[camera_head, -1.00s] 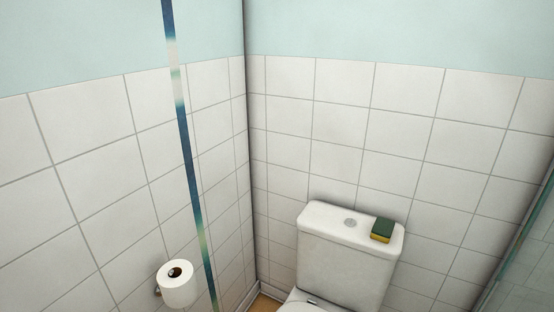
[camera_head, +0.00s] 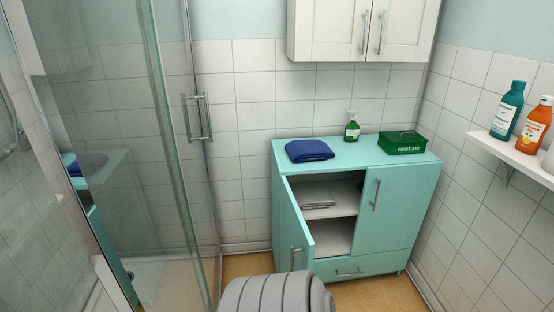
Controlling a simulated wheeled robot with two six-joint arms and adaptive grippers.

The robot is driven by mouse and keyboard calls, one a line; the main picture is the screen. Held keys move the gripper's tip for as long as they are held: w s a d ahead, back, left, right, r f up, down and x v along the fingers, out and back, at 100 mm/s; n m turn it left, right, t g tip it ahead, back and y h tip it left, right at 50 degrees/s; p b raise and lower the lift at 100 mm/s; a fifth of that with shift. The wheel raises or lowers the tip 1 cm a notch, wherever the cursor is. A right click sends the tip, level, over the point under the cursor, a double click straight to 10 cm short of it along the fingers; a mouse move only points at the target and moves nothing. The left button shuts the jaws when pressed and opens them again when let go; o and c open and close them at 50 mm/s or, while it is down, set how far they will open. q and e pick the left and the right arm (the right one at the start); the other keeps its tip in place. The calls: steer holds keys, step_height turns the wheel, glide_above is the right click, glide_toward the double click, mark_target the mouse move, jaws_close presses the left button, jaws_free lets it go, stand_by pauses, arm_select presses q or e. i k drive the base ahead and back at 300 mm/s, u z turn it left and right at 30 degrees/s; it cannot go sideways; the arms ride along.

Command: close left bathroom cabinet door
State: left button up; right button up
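A teal bathroom cabinet (camera_head: 398,224) stands against the tiled back wall. Its left door (camera_head: 291,225) is swung open toward me and to the left, with a metal bar handle (camera_head: 296,258) near its lower free edge. The opening shows a shelf (camera_head: 331,197) with a grey folded item (camera_head: 318,205) on it. The right door is shut, with a vertical handle (camera_head: 375,194). The drawer below (camera_head: 349,271) is shut. Neither of my grippers shows in the head view.
A blue folded towel (camera_head: 309,151), green soap bottle (camera_head: 352,128) and first aid box (camera_head: 402,143) sit on the cabinet top. A glass shower enclosure (camera_head: 117,165) stands left. A wall shelf (camera_head: 513,155) with bottles juts out right. A white wall cabinet (camera_head: 341,30) hangs above.

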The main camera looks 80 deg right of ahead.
mark_target(297, 244)
steer(key=z, duration=5.75)
steer(key=i, duration=1.1)
steer(key=u, duration=2.55)
